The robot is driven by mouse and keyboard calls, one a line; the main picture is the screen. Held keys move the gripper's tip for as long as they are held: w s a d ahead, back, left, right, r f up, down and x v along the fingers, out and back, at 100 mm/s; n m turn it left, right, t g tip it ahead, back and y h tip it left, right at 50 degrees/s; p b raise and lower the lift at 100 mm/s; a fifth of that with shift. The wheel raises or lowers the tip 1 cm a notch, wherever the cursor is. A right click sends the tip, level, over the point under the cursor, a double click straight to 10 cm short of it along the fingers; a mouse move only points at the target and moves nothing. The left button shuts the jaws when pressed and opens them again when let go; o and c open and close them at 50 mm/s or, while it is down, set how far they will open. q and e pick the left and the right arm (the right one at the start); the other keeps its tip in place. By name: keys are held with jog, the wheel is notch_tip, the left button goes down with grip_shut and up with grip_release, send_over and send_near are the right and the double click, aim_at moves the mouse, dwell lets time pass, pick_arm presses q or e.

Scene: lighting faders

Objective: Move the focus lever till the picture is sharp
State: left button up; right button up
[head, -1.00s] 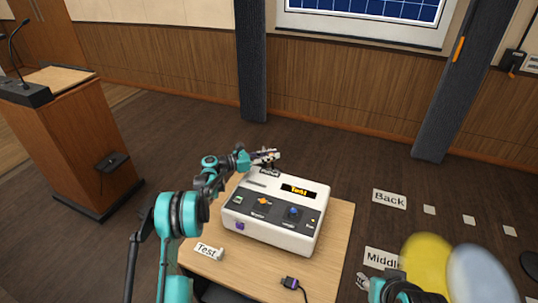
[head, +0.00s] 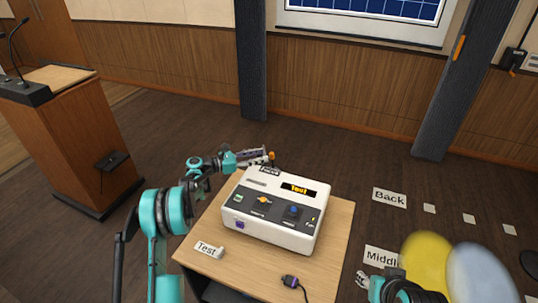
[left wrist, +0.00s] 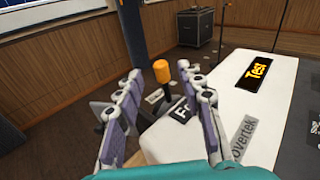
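The focus lever (head: 271,158), a dark stem with an orange tip, stands at the back edge of the white projector box (head: 262,231). In the left wrist view the lever's orange tip (left wrist: 161,70) shows just beyond and between my left fingers. My left gripper (head: 258,156) is open, its two purple-grey fingers apart, with no contact on the lever visible. The picture (head: 405,10) on the wall is a blue grid with white lines; only its lower part shows. My right gripper (head: 362,280) is low at the right, too small to tell its opening.
The box stands on a small wooden table (head: 334,262) with a "Test" sign (head: 207,249) and a cable plug (head: 290,281). A lectern (head: 70,145) stands at the left. "Back" (head: 389,197) and "Middle" (head: 381,257) labels are on the right. The floor behind the table is clear.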

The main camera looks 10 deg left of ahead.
pick_arm(q)
jog(key=v, duration=0.6)
jog(key=shift+s, duration=0.15)
jog(key=shift+a, duration=0.15)
dwell(0.7)
jog(key=s+d+r+m+g+y, duration=0.2)
jog(key=s+d+r+m+y, duration=0.3)
jog(key=s, duration=0.3)
jog(key=s+d+r+m+g+y, duration=0.1)
jog(key=s+d+r+m+y, duration=0.1)
jog(key=s+d+r+m, duration=0.4)
jog(key=s+a+f+m+y, duration=0.1)
jog(key=s+f+m+y, duration=0.2)
jog(key=s+m, duration=0.4)
jog(key=s+a+f+m+y, duration=0.1)
jog(key=s+f+m+y, duration=0.2)
jog(key=s, duration=1.7)
jog(key=m+y, duration=0.1)
jog(key=m, duration=0.3)
jog(key=shift+a+f+m+t, duration=0.15)
jog(key=shift+a+m+t, duration=0.15)
jog(key=shift+a+t, duration=0.1)
jog(key=shift+o, duration=0.5)
jog(key=shift+s, duration=0.1)
